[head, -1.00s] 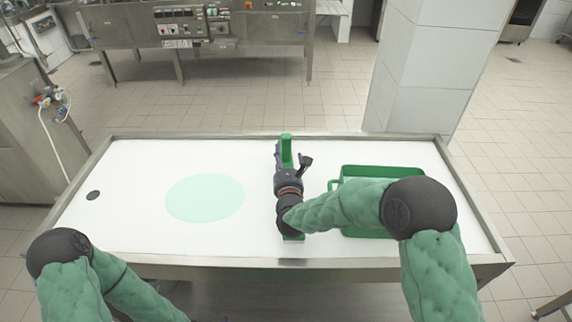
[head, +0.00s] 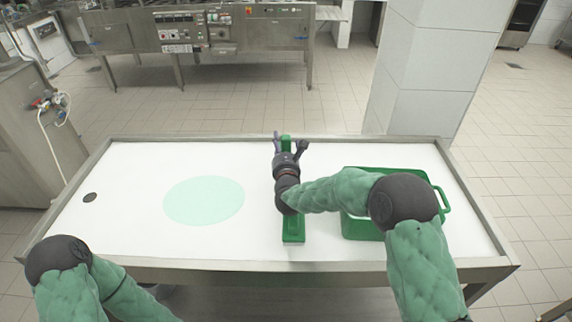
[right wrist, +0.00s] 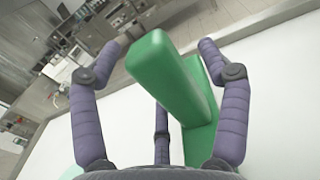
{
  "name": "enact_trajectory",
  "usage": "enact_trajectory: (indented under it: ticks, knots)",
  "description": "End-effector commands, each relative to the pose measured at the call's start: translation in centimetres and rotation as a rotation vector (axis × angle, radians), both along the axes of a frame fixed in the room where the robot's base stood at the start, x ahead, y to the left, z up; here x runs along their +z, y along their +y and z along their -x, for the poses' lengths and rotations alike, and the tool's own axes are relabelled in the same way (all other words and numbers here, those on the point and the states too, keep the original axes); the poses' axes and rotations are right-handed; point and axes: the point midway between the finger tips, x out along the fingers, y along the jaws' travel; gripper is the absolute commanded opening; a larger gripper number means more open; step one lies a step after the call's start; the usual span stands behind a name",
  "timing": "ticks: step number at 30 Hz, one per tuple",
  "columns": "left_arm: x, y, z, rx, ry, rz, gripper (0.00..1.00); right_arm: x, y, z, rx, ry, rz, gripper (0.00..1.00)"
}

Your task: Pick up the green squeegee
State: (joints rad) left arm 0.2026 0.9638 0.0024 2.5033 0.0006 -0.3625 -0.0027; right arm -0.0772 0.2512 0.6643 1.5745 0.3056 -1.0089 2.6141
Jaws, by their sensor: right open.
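The green squeegee (head: 293,228) lies lengthwise on the white table, right of the pale green circle. My right gripper (head: 289,143) is over its far part and hides much of its middle. In the right wrist view the squeegee's green handle (right wrist: 172,75) stands up between the spread fingers of the right gripper (right wrist: 165,62). The fingers are open, and I see no clear contact with the handle. My left arm shows at the lower left in the head view, but its gripper is out of view.
A green bin (head: 362,226) stands right of the squeegee, partly behind my right arm. The pale green circle (head: 204,201) and a small dark disc (head: 90,197) are on the left of the table (head: 130,235). That left side is otherwise clear.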

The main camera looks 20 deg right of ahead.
Motion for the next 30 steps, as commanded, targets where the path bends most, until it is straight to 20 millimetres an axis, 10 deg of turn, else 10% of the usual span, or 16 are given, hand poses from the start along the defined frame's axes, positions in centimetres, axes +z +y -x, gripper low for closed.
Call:
enact_trajectory:
  ticks: [9,20,30]
  knots:
    - [0.0,0.0,0.0,0.0,0.0,0.0,1.0,0.0,0.0,0.0,0.0,0.0,0.0,0.0]
    - [0.1,0.0,0.0,0.0,0.0,0.0,1.0,0.5,0.0,0.0,0.0,-0.002,0.0,0.0]
    - [1.9,0.0,0.0,0.0,0.0,0.0,1.0,4.8,1.1,0.3,0.003,-0.005,0.0,0.0]
